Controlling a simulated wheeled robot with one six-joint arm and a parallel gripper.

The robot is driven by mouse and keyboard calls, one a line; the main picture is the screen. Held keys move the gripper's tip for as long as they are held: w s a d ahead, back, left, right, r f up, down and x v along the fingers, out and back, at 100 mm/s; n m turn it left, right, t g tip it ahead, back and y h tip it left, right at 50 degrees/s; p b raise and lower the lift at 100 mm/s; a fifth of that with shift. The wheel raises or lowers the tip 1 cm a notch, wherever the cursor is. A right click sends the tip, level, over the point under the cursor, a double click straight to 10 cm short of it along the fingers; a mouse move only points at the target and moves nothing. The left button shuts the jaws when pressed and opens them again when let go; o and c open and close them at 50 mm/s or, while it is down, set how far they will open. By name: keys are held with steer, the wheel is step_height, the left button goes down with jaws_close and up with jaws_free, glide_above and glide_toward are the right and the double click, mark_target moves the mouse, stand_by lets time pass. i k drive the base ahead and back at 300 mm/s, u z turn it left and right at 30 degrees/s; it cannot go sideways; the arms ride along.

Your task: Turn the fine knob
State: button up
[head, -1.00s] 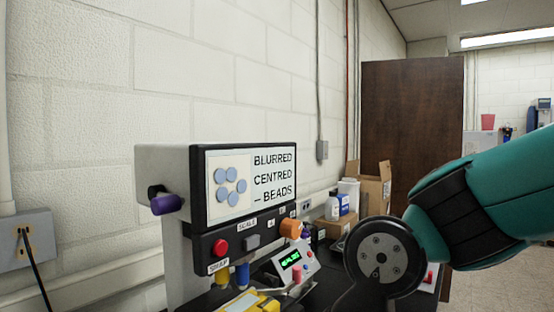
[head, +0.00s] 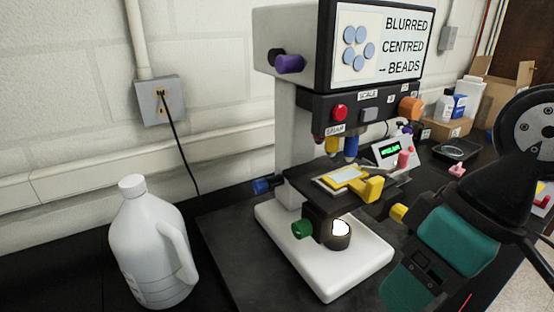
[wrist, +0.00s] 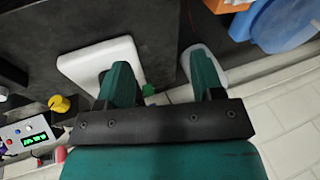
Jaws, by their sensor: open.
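A white and black microscope (head: 365,110) stands on the bench with a screen reading "BLURRED CENTRED – BEADS". Its unlabelled knobs include purple (head: 289,64), orange (head: 411,107), blue (head: 262,186), green (head: 303,229) and yellow (head: 398,213); I cannot tell which is the fine knob. The green knob (wrist: 148,90) shows between my fingers in the wrist view, and the yellow knob (wrist: 59,103) at left. My gripper (head: 416,256) is at the right front of the microscope in the head view. In the wrist view my gripper (wrist: 161,70) is open, its teal fingers apart and empty.
A white jug (head: 150,245) stands on the bench left of the microscope. A yellow slide holder (head: 350,180) sits on the stage. A small device with a green display (head: 392,151), a black tray (head: 455,150) and boxes (head: 490,95) are at the right. A wall outlet (head: 161,101) has a cord.

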mark_target(261, 185)
steer(key=z, duration=0.85)
steer(key=k, duration=0.4)
steer(key=u, duration=1.2)
steer(key=i, duration=0.5)
steer(key=u, duration=0.05)
